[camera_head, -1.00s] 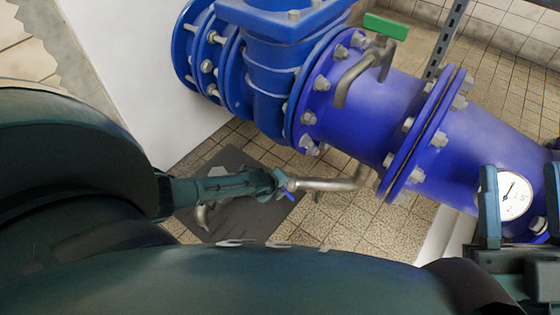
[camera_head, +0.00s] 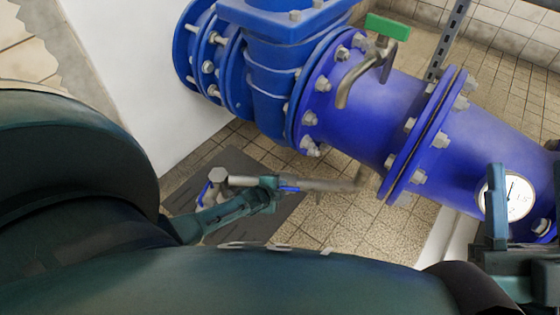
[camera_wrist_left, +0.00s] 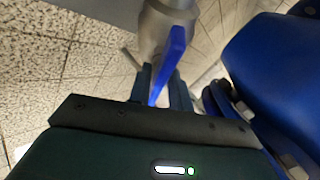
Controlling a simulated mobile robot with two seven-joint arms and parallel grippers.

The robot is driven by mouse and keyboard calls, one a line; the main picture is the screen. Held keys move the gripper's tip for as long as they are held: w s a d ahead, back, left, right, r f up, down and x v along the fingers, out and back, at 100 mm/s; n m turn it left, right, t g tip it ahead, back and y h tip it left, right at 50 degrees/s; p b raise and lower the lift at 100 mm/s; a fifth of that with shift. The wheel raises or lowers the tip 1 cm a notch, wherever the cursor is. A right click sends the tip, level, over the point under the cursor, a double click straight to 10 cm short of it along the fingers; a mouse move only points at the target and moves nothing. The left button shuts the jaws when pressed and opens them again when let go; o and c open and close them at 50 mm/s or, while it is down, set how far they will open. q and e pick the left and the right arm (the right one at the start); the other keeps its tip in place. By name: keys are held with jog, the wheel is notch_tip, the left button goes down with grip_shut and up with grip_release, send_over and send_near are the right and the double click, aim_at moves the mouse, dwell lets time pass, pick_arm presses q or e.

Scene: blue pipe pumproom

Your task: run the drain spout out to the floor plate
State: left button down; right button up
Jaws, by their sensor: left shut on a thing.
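The drain spout (camera_head: 243,181) is a grey metal pipe low in the head view, running left from below the blue pipe. Its left end has a round head and a bent, downward part above the dark floor plate (camera_head: 284,212). My left gripper (camera_head: 277,187) crosses the spout near its middle, partly hiding it. In the left wrist view, the fingers (camera_wrist_left: 160,88) are shut on a blue handle (camera_wrist_left: 172,55), beside a grey metal fitting (camera_wrist_left: 160,28). My right gripper (camera_head: 525,205) is at the right edge, its fingers apart and seemingly empty.
A large blue flanged pipe (camera_head: 350,100) crosses above the spout. It carries a tap with a green handle (camera_head: 388,27) and a round gauge (camera_head: 517,197) behind my right gripper. A white block (camera_head: 150,70) stands at the left. Tiled floor (camera_head: 340,220) is open below.

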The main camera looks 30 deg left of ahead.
dwell(0.5)
pick_arm(q)
jog(key=c, duration=1.5)
grip_release()
pick_arm(e)
jog(key=shift+f, duration=0.1)
jog(key=shift+w, duration=0.1)
pick_arm(q)
jog(key=shift+s+r+p, duration=0.2)
jog(key=shift+r+p, duration=0.05)
jog(key=shift+p, duration=0.05)
jog(key=p+v, duration=0.8)
jog(key=v, duration=0.4)
jog(key=shift+s, duration=0.25)
pick_arm(e)
jog(key=f+m+g+h, duration=0.1)
jog(key=f+h, duration=0.1)
jog(key=s+f+m+g+h, duration=0.1)
jog(key=f+m+h, duration=0.1)
jog(key=f+h, duration=0.1)
jog(key=shift+s+d+f+m, duration=0.1)
jog(key=shift+s+m, duration=0.05)
jog(key=shift+m, duration=0.15)
